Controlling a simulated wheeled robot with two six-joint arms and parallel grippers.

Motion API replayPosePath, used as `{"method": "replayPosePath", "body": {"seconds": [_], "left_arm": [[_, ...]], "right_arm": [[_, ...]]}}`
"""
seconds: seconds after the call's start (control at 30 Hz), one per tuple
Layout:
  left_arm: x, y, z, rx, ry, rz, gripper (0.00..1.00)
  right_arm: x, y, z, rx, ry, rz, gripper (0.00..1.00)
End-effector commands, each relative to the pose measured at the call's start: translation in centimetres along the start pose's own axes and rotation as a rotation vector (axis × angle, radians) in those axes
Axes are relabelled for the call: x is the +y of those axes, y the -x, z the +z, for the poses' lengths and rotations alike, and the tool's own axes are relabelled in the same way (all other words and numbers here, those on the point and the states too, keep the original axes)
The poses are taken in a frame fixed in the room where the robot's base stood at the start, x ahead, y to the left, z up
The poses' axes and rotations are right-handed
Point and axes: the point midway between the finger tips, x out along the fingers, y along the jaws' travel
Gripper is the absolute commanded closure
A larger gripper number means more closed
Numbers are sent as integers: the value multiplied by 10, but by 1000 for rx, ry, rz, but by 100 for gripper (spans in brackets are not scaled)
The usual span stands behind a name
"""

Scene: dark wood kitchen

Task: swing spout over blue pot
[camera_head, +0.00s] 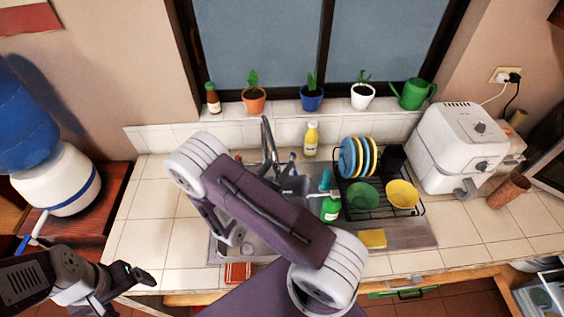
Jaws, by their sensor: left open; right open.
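The faucet spout (268,138) is a tall metal arch at the back of the sink (222,249). Its lower part is hidden behind my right arm. A blue pot (311,101) with a small plant stands on the windowsill, behind and to the right of the spout. My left gripper (127,287) is open and empty at the lower left, over the counter's front edge and well away from the faucet. My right arm crosses the middle of the view. My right gripper (232,234) shows only partly beneath it, over the left side of the sink, apart from the spout.
An orange pot (254,101), a white pot (362,97) and a green watering can (413,94) share the sill. A yellow bottle (311,138), green bottle (330,208) and dish rack (378,209) stand right of the faucet. The left counter (150,225) is clear.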

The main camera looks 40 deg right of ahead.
Motion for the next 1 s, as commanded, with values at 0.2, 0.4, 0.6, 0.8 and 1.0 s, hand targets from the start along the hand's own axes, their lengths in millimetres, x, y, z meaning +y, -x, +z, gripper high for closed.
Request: {"method": "replayPosePath", "body": {"seconds": [0.2,0.4,0.6,0.8,1.0], "left_arm": [[0,-18,2,0,0,0,14],[0,-25,3,0,0,0,14],[0,-26,3,0,0,0,14],[0,-26,3,0,0,0,14],[0,-26,3,0,0,0,14]], "right_arm": [[3,40,-4,1,-2,8,59],[4,66,-3,1,-1,4,59],[3,74,-2,2,0,1,59],[3,74,-1,1,1,1,59],[3,74,-1,1,1,1,59]]}}
